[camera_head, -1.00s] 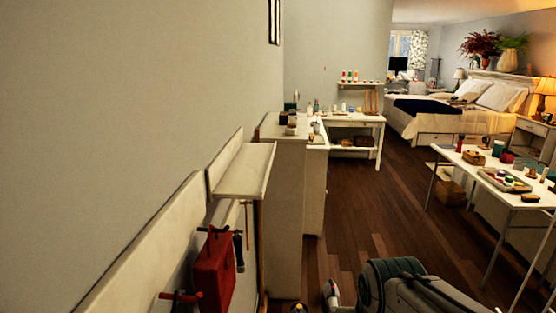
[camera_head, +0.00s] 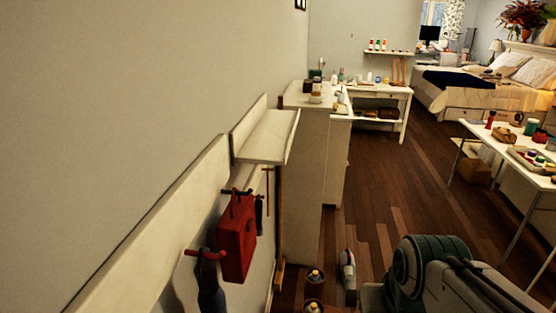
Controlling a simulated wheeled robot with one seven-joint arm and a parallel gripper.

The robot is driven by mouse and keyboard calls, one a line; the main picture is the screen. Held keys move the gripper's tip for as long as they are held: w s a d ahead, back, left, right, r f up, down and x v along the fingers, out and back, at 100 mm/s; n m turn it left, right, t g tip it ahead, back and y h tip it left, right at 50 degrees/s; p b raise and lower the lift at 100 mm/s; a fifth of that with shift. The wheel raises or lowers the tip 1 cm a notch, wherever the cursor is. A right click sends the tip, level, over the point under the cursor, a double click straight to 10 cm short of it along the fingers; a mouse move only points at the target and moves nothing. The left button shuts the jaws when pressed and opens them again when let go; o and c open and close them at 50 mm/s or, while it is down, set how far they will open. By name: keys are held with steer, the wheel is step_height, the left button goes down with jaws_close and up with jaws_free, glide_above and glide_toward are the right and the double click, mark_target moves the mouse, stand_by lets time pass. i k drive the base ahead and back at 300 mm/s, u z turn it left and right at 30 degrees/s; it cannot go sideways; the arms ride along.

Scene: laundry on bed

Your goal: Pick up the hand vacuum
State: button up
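A slim, upright-looking grey and white object with a dark part (camera_head: 348,274) is on the wood floor at the lower middle. It looks like the hand vacuum, but it is small and dark, so I cannot be sure. My arm shows at the lower right as a green-grey rounded joint and a grey link, just right of this object in the picture. My gripper's fingers do not show. I cannot tell how far the arm is from the object.
Two small round containers (camera_head: 314,279) are on the floor left of it. A red bag (camera_head: 238,236) hangs on wall hooks at left, below a shelf (camera_head: 268,138). A tall white cabinet (camera_head: 306,185) stands behind. A white table with items stands at right. Open floor (camera_head: 395,190) lies between.

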mark_target(348, 266)
steer(key=u, duration=0.05)
steer(key=k, duration=0.5)
steer(key=z, duration=0.9)
steer(key=i, duration=5.85)
steer(key=u, duration=0.7)
